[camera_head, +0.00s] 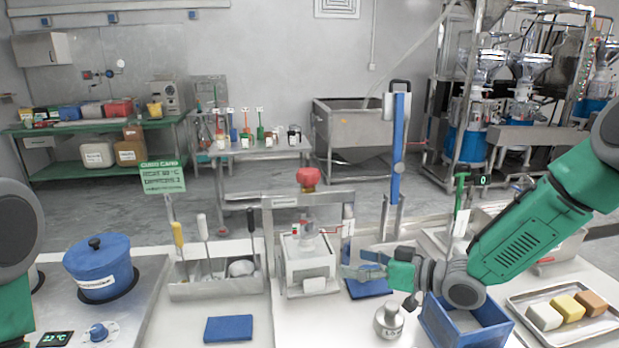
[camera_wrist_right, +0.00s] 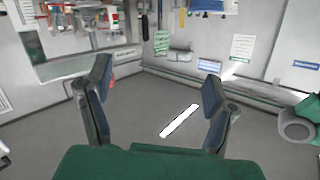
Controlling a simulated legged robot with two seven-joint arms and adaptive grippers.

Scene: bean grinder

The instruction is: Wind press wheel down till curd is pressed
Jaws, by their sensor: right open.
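The press stands at the middle of the counter in the head view, with a grey metal frame (camera_head: 267,225) around a white box (camera_head: 308,262). A red wheel or knob (camera_head: 308,178) sits on top of the frame. The curd inside the box cannot be made out. My right gripper (camera_head: 352,262) is just right of the press, lower than the red wheel and apart from it. In the right wrist view my right gripper (camera_wrist_right: 158,80) has its fingers spread with nothing between them. My left gripper is out of view; only part of that arm shows at the left edge.
A blue pot (camera_head: 98,268) stands on the left hob. A utensil tray (camera_head: 215,288) is left of the press. A blue crate (camera_head: 440,330), a metal weight (camera_head: 389,321) and a tray of blocks (camera_head: 515,301) are at right. A blue cloth (camera_head: 228,329) lies in front.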

